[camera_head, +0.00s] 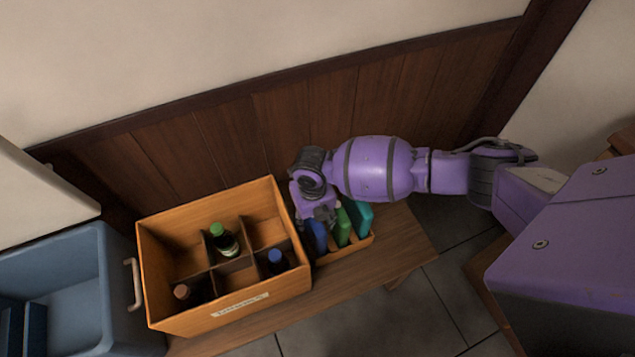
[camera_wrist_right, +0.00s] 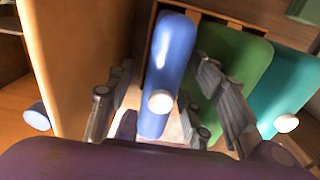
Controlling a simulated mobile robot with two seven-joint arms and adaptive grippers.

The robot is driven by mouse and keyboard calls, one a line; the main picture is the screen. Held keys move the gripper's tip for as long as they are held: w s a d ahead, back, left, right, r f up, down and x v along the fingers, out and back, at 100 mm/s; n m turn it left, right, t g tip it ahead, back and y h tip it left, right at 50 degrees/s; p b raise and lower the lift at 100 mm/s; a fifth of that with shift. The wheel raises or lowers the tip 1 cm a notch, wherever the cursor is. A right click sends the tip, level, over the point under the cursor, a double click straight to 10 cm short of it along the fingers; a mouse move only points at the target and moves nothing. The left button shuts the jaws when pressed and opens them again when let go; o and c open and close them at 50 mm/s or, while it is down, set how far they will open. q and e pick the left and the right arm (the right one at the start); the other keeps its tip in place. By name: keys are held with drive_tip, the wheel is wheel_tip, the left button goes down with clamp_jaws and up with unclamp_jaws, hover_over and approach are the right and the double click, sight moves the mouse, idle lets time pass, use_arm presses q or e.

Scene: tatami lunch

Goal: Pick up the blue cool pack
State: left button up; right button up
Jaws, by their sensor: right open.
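The blue cool pack (camera_head: 317,236) stands upright in a small wooden rack (camera_head: 362,246) on the bench, the leftmost of three packs. In the right wrist view the blue cool pack (camera_wrist_right: 172,50) is between the fingers of my right gripper (camera_wrist_right: 165,72). The gripper is open, with one finger on the side of the wooden crate and the other in front of the green pack. Contact cannot be told. In the head view my right gripper (camera_head: 318,212) is over the blue pack and hides its top. My left gripper is not in view.
A green pack (camera_head: 342,228) and a teal pack (camera_head: 359,217) stand close on the right. A divided wooden crate (camera_head: 225,310) with bottles is close on the left. A blue bin (camera_head: 65,262) is at far left. A wood-panelled wall (camera_head: 230,135) rises behind the bench.

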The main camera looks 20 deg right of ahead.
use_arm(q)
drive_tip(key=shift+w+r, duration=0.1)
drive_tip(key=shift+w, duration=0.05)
use_arm(e)
drive_tip(key=shift+w, duration=0.1)
drive_tip(key=shift+c, duration=0.5)
clamp_jaws()
